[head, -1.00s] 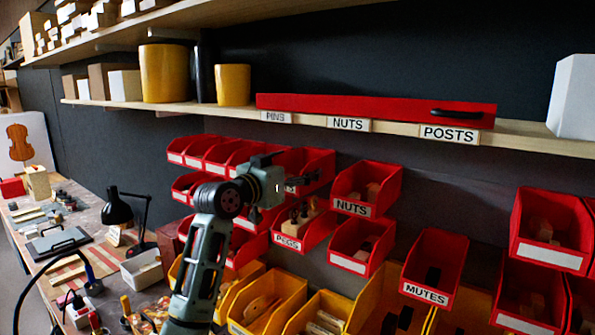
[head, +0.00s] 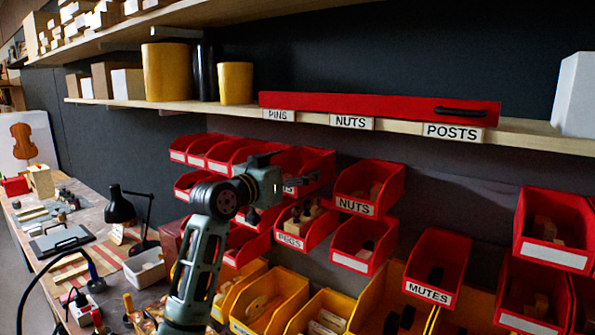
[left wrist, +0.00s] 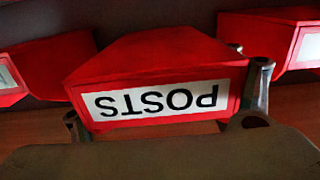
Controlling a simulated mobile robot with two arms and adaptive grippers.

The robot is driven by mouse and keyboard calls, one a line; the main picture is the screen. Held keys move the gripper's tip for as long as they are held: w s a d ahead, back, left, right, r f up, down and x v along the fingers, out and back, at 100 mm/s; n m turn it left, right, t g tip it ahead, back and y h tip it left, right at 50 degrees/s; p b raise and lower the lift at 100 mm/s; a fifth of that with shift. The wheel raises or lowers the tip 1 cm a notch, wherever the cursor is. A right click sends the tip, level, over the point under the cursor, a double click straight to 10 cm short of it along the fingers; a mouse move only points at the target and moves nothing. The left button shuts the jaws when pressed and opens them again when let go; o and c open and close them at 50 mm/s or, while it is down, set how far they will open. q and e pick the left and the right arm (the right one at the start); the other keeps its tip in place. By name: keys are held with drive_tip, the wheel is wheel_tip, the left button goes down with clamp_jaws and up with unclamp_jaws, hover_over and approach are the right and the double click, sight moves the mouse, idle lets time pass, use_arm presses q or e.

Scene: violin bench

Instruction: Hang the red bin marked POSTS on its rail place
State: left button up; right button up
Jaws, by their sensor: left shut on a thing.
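The red bin marked POSTS (left wrist: 155,80) fills the middle of the left wrist view, its white label upside down there. My left gripper (left wrist: 168,105) is shut on this bin, one finger at each side of the label. In the head view my left gripper (head: 284,186) is in front of the red bins on the wall. It hides part of a red bin (head: 314,160) behind it, whose label is mostly covered. A POSTS tag (head: 453,132) is on the shelf edge, right of the NUTS and PINS tags. My right gripper is not in view.
A red NUTS bin (head: 368,185) hangs close right of the gripper, with a PEGS bin (head: 303,226) below. A MUTES bin (head: 436,267) hangs lower right. The wooden shelf (head: 528,134) juts out above. Dark wall right of the NUTS bin is bare.

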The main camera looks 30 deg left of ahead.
use_arm(q)
drive_tip(key=s+a+b, duration=0.2)
drive_tip(key=s+b, duration=0.1)
drive_tip(key=s, duration=1.3)
drive_tip(key=shift+a+b, duration=0.15)
drive_tip(key=shift+b, duration=0.2)
idle(0.9)
drive_tip(key=shift+s, duration=0.1)
